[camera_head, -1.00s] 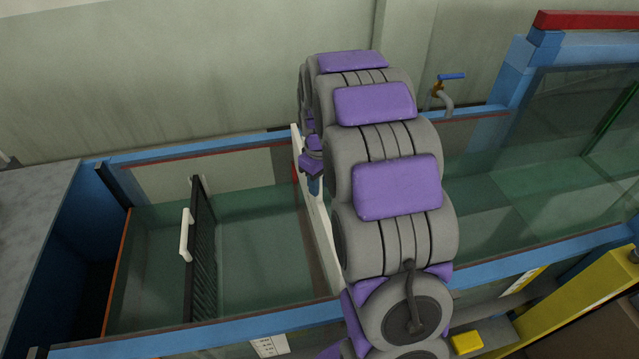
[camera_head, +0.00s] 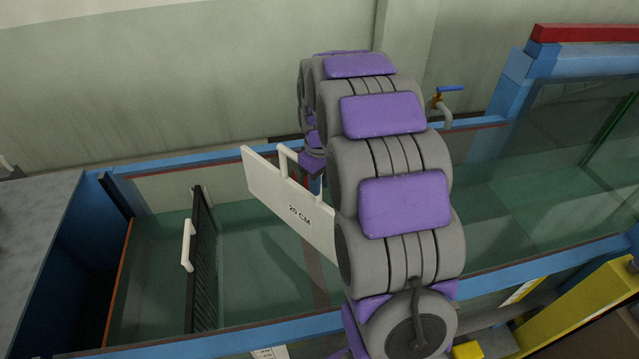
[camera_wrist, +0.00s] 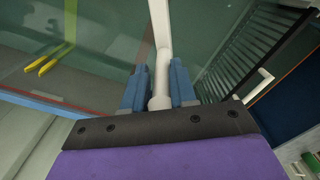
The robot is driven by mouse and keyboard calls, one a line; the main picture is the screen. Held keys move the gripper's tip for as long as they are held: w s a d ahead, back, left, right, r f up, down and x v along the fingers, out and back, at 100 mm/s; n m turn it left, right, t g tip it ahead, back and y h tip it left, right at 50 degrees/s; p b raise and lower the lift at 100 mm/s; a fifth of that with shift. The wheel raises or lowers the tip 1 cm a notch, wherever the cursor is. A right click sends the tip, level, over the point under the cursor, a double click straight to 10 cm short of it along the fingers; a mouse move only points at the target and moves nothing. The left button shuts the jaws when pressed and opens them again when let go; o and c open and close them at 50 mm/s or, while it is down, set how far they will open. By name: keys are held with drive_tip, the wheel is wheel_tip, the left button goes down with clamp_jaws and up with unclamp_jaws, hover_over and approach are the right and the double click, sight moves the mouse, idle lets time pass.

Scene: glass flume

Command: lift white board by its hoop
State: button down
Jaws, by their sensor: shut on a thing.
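The white board (camera_head: 265,196), marked "20 CM", hangs tilted over the glass flume with its face toward the head camera. Its right part is hidden behind my arm. Its white hoop (camera_head: 284,161) rises from the top edge beside my gripper (camera_head: 315,166), which is mostly hidden by the arm in the head view. In the wrist view, the blue fingers of my gripper (camera_wrist: 159,88) are shut on the white hoop bar (camera_wrist: 161,45), which runs between them.
The glass flume (camera_head: 200,333) has blue rails and greenish water. A black grate (camera_head: 203,262) with a white handle (camera_head: 187,246) stands left of the board. A tap (camera_head: 447,100) is at the back rail. A yellow beam (camera_head: 585,310) is at front right.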

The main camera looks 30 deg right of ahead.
drive_tip(key=shift+r, duration=0.3)
drive_tip(key=shift+r+p, duration=1.9)
drive_tip(key=shift+r, duration=3.5)
drive_tip(key=shift+d, duration=0.15)
